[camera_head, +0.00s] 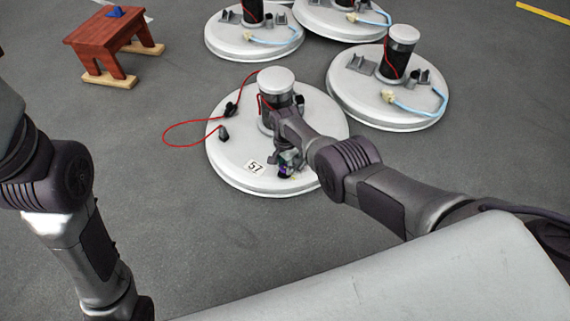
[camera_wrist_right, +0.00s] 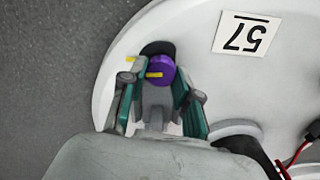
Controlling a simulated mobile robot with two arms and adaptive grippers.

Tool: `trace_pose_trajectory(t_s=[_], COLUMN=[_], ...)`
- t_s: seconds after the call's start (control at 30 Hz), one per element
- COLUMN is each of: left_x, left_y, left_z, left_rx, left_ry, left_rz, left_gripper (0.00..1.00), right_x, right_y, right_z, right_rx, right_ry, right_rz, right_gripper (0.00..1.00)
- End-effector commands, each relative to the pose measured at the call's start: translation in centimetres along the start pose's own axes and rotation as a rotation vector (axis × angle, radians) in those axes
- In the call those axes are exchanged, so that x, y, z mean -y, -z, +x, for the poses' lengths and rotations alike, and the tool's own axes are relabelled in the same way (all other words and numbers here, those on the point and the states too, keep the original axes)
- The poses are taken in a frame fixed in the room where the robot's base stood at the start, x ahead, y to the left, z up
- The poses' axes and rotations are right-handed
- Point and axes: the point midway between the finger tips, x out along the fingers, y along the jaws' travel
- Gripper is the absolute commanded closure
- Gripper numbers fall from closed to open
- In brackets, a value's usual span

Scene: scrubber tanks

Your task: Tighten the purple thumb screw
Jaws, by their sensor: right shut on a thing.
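The purple thumb screw (camera_wrist_right: 162,68) has a yellow mark across it and sits at the edge of the white round tank lid (camera_head: 225,160) labelled 57. In the head view only a small purple bit of the screw (camera_head: 284,171) shows beside my gripper. My right gripper (camera_head: 288,160) reaches down to the near edge of the lid. In the right wrist view its two fingers (camera_wrist_right: 160,88) are on either side of the screw, shut on it. The exact contact is partly hidden. My left arm is at the left; its gripper is out of view.
A red wire (camera_head: 183,147) with black connectors (camera_head: 224,134) loops off the lid's left edge. A motor cylinder (camera_head: 276,95) stands on the lid. More white lids (camera_head: 385,110) stand behind. A wooden stool (camera_head: 105,40) is at the back left. Grey floor is clear at left.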

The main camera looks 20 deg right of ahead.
Motion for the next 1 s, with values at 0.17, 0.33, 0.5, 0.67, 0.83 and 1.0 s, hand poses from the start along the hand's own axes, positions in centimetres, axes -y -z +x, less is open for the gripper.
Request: trace_pose_trajectory(t_s=[0.17, 0.33, 0.5, 0.67, 0.83, 1.0], left_x=[-0.02, -0.07, -0.10, -0.10, -0.10, -0.07], left_y=[-0.03, -0.04, -0.04, -0.02, -0.02, 0.01], left_z=[0.07, 0.04, 0.05, 0.08, 0.08, 0.08], left_rx=[0.000, 0.001, 0.000, -0.001, -0.001, -0.002], left_ry=[-0.003, -0.008, -0.010, -0.010, -0.010, -0.007], left_rz=[0.000, 0.001, 0.002, 0.002, 0.002, 0.001], left_gripper=[0.21, 0.21, 0.21, 0.21, 0.21, 0.21], right_x=[0.07, 0.08, 0.08, 0.08, 0.04, 0.02], right_y=[0.17, 0.20, 0.23, 0.25, 0.19, 0.11], right_z=[-0.30, -0.31, -0.32, -0.33, -0.22, -0.13], right_rx=[-0.002, -0.003, -0.003, -0.004, -0.003, -0.002], right_ry=[-0.001, 0.000, 0.000, 0.000, 0.000, 0.000], right_rz=[0.043, 0.055, 0.055, 0.055, 0.054, 0.054], right_gripper=[1.00, 1.00, 1.00, 0.67, 0.43, 0.43])
